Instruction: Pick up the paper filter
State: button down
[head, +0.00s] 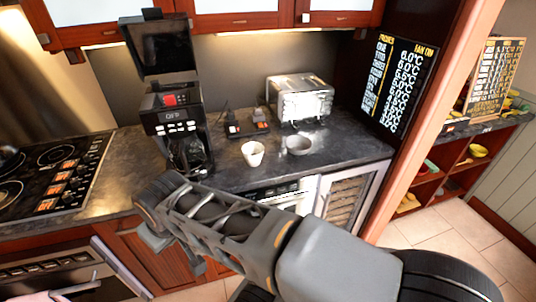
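A small white, cup-shaped thing (253,153), which looks like the paper filter, stands upright on the dark countertop, right of the coffee maker. It is a little apart from a grey round bowl (299,145) to its right. The black coffee maker (178,125) stands to its left with its lid raised and a glass carafe below. My arm reaches from the lower right across the front of the counter, below the white thing. I cannot make out my gripper's fingers in this view.
A silver toaster (300,98) stands behind the bowl, with a dark power strip (247,125) to its left. A stove top (50,173) is at the left. Upper cabinets (230,20) hang above. A black menu board (395,82) is at the right end of the counter.

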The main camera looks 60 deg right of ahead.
aim_at(253, 152)
jog(key=u, duration=2.25)
jog(key=k, duration=0.75)
jog(key=z, duration=1.8)
jog(key=i, duration=0.5)
jog(key=u, duration=0.05)
